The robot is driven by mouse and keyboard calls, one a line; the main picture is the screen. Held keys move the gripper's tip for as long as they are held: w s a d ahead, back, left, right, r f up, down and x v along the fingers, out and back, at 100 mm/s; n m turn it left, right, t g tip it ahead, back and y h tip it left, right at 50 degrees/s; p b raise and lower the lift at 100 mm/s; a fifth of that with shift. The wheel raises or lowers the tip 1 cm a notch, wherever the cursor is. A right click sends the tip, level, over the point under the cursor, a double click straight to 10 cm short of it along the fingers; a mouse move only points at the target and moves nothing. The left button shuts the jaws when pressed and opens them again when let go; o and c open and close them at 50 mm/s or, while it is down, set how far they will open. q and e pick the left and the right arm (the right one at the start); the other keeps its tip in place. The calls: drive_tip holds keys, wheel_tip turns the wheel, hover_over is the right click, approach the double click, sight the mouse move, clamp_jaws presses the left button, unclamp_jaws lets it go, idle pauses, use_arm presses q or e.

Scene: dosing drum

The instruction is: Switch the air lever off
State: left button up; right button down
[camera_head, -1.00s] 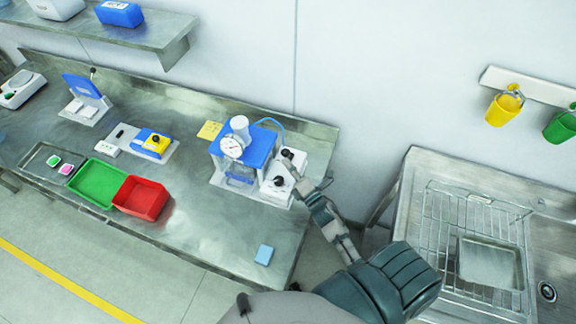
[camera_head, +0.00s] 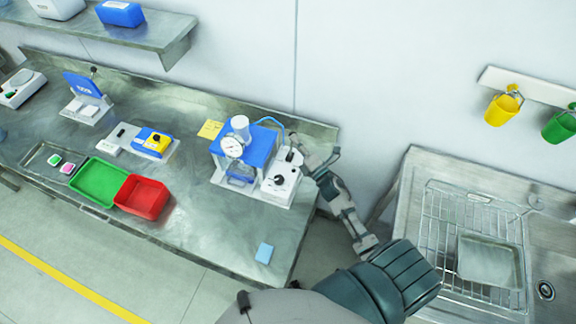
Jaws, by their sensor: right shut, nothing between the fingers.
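The dosing device (camera_head: 257,147) stands at the right end of the steel bench, with a blue top, a white cylinder and a round gauge (camera_head: 232,147). A white control box (camera_head: 281,186) is on its right side. It carries a black knob (camera_head: 279,180) near the front and a small black lever-like part (camera_head: 290,156) further back. Which one is the air lever, and its setting, I cannot tell. My right gripper (camera_head: 312,158) is shut and empty, just right of the box's back part; contact is unclear. My left gripper is not in view.
A blue sponge-like block (camera_head: 264,253) lies near the bench's front edge. Green (camera_head: 99,182) and red (camera_head: 142,196) trays sit left of the device. A sink with a wire rack (camera_head: 470,215) is to the right, across a gap.

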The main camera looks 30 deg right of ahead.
drive_tip(key=shift+w+d, duration=0.6)
drive_tip(key=shift+d, duration=0.1)
drive_tip(key=shift+b, duration=0.3)
drive_tip(key=shift+d, duration=0.1)
